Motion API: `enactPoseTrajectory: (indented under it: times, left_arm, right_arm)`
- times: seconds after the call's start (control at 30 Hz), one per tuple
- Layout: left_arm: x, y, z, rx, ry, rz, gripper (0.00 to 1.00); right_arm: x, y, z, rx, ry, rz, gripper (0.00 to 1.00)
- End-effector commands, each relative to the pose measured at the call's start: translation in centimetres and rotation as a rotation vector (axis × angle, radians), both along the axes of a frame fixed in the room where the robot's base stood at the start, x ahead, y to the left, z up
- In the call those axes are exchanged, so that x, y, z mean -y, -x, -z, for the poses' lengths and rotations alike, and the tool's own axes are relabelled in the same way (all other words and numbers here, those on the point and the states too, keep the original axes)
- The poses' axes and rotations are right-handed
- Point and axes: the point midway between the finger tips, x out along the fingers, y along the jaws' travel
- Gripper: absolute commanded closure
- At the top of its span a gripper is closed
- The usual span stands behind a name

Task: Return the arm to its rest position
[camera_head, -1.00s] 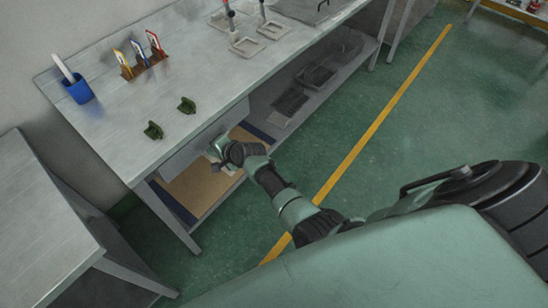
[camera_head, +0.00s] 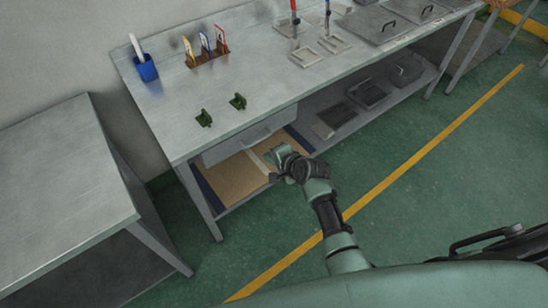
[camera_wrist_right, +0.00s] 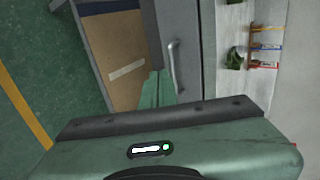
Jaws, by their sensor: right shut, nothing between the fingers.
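My right arm reaches from the bottom of the head view toward the front of the workbench (camera_head: 240,88). My right gripper (camera_head: 274,166) is in front of the bench's drawer (camera_head: 250,135), near the handle, and above the lower shelf's edge. It is shut and holds nothing. In the right wrist view the drawer's handle (camera_wrist_right: 175,66) shows just beyond the gripper, with a gap I cannot measure. The drawer looks closed. My left gripper is not in view.
A brown board (camera_head: 235,178) lies on the lower shelf. Another table (camera_head: 60,190) is at left. Green floor to the right is clear.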

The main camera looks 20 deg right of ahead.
Motion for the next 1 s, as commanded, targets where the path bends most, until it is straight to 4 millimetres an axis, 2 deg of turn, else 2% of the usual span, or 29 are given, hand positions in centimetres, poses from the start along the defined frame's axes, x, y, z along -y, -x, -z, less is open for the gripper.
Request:
enactPoseTrajectory:
  times: [0.2, 0.4, 0.47, 0.57, 0.67, 0.77, 0.8, 0.87, 0.9, 0.97, 1.0]
  left_arm:
    - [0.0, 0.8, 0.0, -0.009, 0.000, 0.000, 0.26]
    - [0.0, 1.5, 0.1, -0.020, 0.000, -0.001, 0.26]
    - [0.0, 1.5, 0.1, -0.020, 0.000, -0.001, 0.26]
    - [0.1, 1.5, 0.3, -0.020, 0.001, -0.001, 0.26]
    - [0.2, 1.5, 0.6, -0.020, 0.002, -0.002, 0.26]
    - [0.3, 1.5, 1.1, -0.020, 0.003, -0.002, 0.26]
    - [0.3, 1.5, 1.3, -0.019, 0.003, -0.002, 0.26]
    - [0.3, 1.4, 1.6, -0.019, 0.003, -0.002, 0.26]
    - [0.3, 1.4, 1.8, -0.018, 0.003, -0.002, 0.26]
    - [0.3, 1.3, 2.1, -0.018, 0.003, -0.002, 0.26]
    - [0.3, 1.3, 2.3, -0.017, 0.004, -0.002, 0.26]
  right_arm:
    - [0.6, 1.5, -1.3, 0.000, 0.000, 0.000, 1.00]
    - [0.7, 1.8, -1.5, -0.001, 0.000, 0.000, 1.00]
    - [0.7, 1.9, -1.4, -0.002, 0.001, -0.001, 1.00]
    - [0.7, 2.5, 0.0, -0.015, 0.026, -0.015, 1.00]
    - [0.7, 4.4, 4.1, -0.053, 0.102, -0.063, 1.00]
    - [0.9, 7.9, 10.1, -0.109, 0.222, -0.153, 1.00]
    - [1.1, 9.6, 12.6, -0.134, 0.275, -0.197, 1.00]
    - [1.3, 12.5, 16.3, -0.167, 0.355, -0.270, 1.00]
    - [1.6, 14.6, 18.6, -0.191, 0.407, -0.322, 1.00]
    - [2.1, 17.8, 21.9, -0.223, 0.481, -0.404, 1.00]
    - [2.4, 20.2, 24.0, -0.244, 0.527, -0.462, 1.00]
